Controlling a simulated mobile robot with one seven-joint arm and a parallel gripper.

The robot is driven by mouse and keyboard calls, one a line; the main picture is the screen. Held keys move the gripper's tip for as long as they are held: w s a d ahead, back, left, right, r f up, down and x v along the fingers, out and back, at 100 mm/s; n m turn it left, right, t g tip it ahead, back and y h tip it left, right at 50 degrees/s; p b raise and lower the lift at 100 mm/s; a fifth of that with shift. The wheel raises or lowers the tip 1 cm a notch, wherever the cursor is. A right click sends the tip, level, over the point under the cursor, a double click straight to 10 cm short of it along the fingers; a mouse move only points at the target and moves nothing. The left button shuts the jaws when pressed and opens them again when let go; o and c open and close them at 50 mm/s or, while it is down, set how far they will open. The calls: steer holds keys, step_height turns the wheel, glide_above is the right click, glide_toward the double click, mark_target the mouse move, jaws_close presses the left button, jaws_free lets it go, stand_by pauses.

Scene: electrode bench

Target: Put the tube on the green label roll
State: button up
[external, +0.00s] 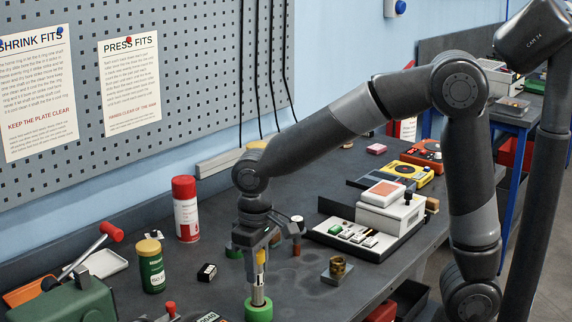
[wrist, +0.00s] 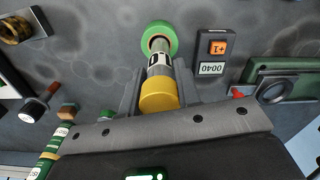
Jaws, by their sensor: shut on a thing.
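The tube (external: 258,289) is a silvery upright cylinder with a yellow top end. My gripper (external: 261,262) is shut on its upper part. In the wrist view the tube's yellow end (wrist: 159,97) faces me, with a white label marked in black below it, between the fingers of my gripper (wrist: 160,78). The green label roll (external: 258,310) lies flat on the bench right under the tube. Its green ring (wrist: 159,31) shows around the tube's far end in the wrist view. The tube's lower end meets the roll in the picture; I cannot tell whether it touches.
A counter (wrist: 212,55) with an orange button stands beside the roll. A green machine (external: 68,300), a green jar (external: 151,268) and a red spray can (external: 186,210) stand to the left.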

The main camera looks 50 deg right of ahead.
steer(key=o, duration=1.1)
steer(key=shift+f, duration=0.1)
step_height(320, 180, up, 12)
steer(key=shift+r, duration=0.15)
steer(key=s+d+m+t, duration=0.1)
steer(key=s+d+t, duration=0.1)
steer(key=s+d, duration=0.3)
steer(key=s+d+f+t, duration=0.1)
steer(key=s+d, duration=0.4)
steer(key=d, duration=0.3)
steer(key=s+d+f+m+t, duration=0.1)
steer(key=s+d+t, duration=0.1)
steer(key=s+d, duration=0.2)
steer(key=shift+s+d+m+t, duration=0.15)
steer(key=shift+s+d, duration=0.05)
steer(key=shift+d, duration=0.55)
steer(key=shift+s+d+m+t, duration=0.15)
steer(key=shift+s+d, duration=0.05)
steer(key=shift+d, duration=0.55)
steer(key=shift+r, duration=0.1)
